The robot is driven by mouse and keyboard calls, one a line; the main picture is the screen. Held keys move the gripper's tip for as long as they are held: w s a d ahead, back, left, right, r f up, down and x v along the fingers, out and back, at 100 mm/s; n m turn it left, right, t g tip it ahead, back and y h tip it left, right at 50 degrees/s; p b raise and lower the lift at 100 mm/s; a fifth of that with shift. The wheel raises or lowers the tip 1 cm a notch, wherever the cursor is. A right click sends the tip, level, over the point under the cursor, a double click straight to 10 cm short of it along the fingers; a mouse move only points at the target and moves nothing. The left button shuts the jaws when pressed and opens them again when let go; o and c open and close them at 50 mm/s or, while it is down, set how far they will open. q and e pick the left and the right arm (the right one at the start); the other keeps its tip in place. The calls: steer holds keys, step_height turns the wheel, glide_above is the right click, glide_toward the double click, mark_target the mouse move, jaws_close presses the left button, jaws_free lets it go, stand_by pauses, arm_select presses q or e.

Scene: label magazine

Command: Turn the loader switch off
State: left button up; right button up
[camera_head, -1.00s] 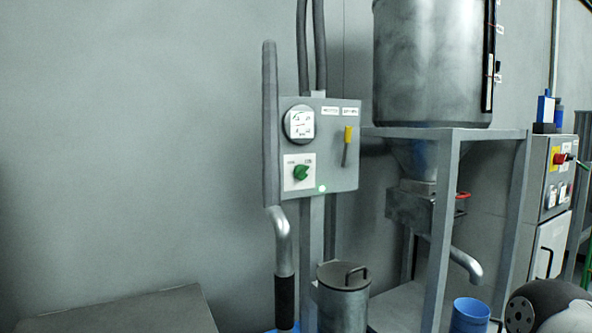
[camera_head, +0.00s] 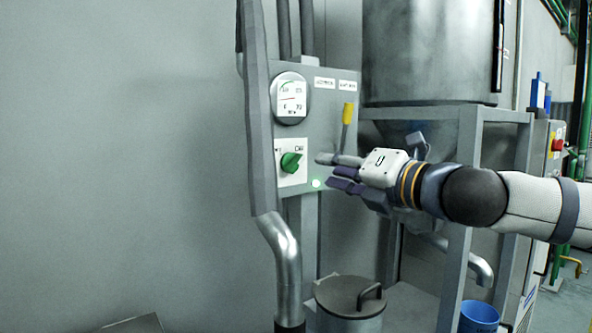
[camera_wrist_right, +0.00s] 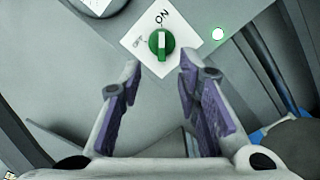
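The loader switch is a green rotary knob (camera_head: 291,162) on a white plate with OFF and ON marks, low on a grey control box (camera_head: 335,110). In the right wrist view the knob (camera_wrist_right: 161,44) lies just beyond and between the fingertips, apart from them, with its pale pointer line towards ON. A green lamp (camera_head: 316,183) glows beside the plate. My right gripper (camera_head: 326,170) is open and empty, just right of the knob, fingers pointing at it. My left gripper is not in view.
A lidded metal can (camera_head: 349,300) stands below.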

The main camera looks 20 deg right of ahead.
mark_target(298, 164)
steer(key=x, duration=0.9)
steer(key=shift+w+a+f, duration=0.1)
steer(key=shift+w+f, duration=0.05)
steer(key=shift+f, duration=0.1)
jaws_close()
